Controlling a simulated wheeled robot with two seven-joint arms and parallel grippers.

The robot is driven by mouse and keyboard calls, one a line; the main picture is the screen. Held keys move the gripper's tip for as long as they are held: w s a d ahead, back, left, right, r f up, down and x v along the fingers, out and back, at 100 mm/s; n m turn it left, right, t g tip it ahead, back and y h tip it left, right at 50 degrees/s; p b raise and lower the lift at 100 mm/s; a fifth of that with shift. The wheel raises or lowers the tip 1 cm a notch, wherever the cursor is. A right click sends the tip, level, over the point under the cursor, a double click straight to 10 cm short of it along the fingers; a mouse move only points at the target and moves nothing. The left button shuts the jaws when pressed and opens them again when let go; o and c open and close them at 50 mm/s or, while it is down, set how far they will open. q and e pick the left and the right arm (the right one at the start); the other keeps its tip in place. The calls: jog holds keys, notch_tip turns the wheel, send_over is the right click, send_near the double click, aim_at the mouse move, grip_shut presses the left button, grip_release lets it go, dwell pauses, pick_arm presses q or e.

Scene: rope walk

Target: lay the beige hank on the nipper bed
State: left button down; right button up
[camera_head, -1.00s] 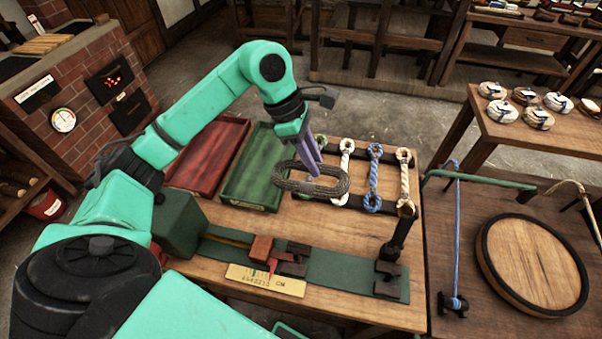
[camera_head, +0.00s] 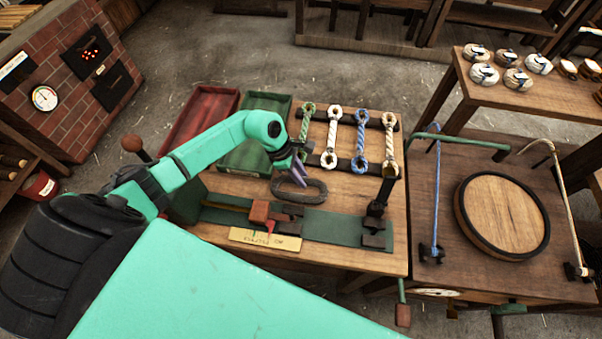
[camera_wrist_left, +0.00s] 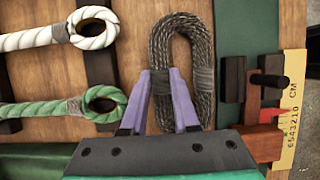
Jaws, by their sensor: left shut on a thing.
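My left gripper (camera_head: 302,178) is shut on a dark grey-brown rope hank (camera_head: 318,192), a long oval loop with a grey binding. In the left wrist view the purple fingers (camera_wrist_left: 160,78) straddle the near part of this hank (camera_wrist_left: 206,55). It is just behind the green bed strip (camera_head: 339,226); I cannot tell whether it touches the table. The green strip, which looks like the nipper bed, carries a red-brown block (camera_head: 259,211) and dark clamp pieces. A cream-beige looped rope (camera_head: 391,138) hangs at the right end of the rack. My right gripper is out of view.
Green (camera_head: 306,125), white (camera_head: 333,132) and blue (camera_head: 361,135) looped ropes lie on the rack left of the cream one. Red (camera_head: 202,122) and green (camera_head: 246,158) trays stand behind my arm. A yellow ruler plate (camera_head: 265,238) lies along the front.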

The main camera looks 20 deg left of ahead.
pick_arm(q)
jog(key=shift+w+f, duration=0.1)
jog(key=shift+f, duration=0.1)
jog(key=c, duration=0.7)
grip_release()
jog(key=shift+r, duration=0.1)
jog(key=shift+o, duration=0.2)
jog(key=shift+r, duration=0.1)
